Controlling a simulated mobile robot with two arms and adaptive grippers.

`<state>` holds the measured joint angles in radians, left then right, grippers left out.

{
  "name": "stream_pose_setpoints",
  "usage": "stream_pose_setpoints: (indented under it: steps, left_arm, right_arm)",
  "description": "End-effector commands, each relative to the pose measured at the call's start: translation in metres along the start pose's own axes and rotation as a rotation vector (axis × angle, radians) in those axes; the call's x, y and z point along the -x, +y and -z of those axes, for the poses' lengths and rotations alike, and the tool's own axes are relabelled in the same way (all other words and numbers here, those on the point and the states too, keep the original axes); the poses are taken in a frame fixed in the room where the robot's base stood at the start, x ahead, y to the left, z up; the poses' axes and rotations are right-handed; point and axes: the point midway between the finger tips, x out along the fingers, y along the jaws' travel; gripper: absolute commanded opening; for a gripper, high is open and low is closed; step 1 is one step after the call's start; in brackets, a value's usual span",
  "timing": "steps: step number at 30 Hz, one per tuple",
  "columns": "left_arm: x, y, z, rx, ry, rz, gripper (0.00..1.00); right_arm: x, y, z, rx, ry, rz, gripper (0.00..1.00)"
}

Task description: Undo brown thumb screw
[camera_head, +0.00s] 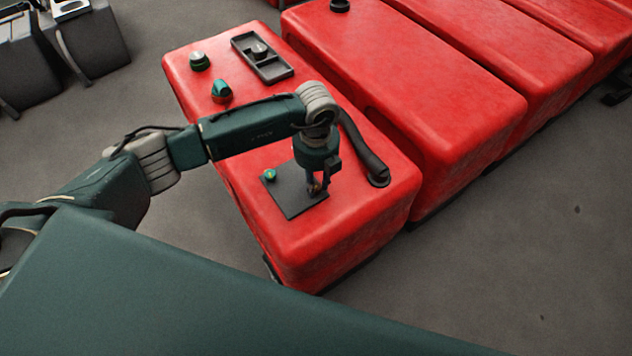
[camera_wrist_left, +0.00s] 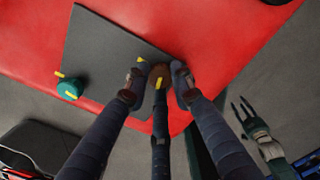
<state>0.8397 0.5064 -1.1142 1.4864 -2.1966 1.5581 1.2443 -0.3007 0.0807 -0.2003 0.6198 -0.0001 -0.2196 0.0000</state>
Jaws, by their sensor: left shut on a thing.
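The brown thumb screw (camera_wrist_left: 160,75) has a yellow mark on top and sits at a corner of a dark square plate (camera_head: 283,196) on the red tank (camera_head: 345,240). My left gripper (camera_head: 315,185) points down over that corner, and its fingers are shut around the screw. The left wrist view shows fingers on both sides of the screw and one below it. In the head view the fingers mostly hide the screw. My right gripper (camera_wrist_left: 245,112) shows only in the left wrist view, off beyond the tank, with its fingers apart and empty.
A green thumb screw (camera_head: 269,175) with a yellow mark sits at another plate corner. A black hose (camera_head: 365,150) curves down to the tank beside my left gripper. More red tanks (camera_head: 420,85) stand alongside.

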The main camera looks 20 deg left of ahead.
Motion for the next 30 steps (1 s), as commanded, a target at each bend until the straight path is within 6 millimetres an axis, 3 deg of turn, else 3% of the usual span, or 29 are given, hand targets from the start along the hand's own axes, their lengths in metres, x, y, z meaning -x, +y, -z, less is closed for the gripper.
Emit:
stream_pose_setpoints:
  steps: [30]
  left_arm:
    - [-0.003, 0.001, 0.003, 0.906, 0.005, -0.007, 0.00]
  right_arm:
    - [0.014, 0.000, 0.002, -0.001, 0.000, 0.000, 0.43]
